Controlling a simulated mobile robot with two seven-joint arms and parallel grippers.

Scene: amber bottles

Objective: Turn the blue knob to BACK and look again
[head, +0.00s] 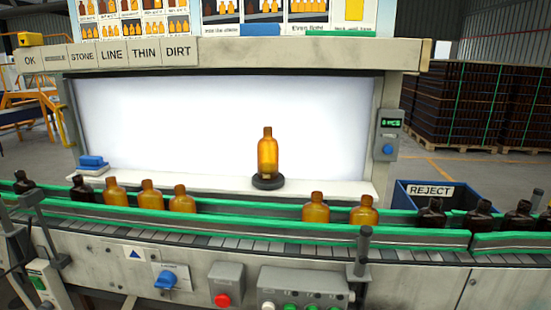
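One blue knob (388,149) is on a grey box (389,135) on the right post of the lit panel, under a small green display too small to read surely. Another blue knob (166,279) is on a plate on the conveyor's front, lower left of centre. I cannot read a BACK mark at either. An amber bottle (268,153) stands upright on a round black base (268,182) before the bright white panel (200,120). Neither of my grippers is in view.
Amber and darker bottles stand on the green-railed conveyor (250,232), with a gap at its middle. A blue REJECT bin (402,192) is behind it at right. A red button (223,299) and green buttons are on front boxes. A blue block (92,161) lies at the shelf's left.

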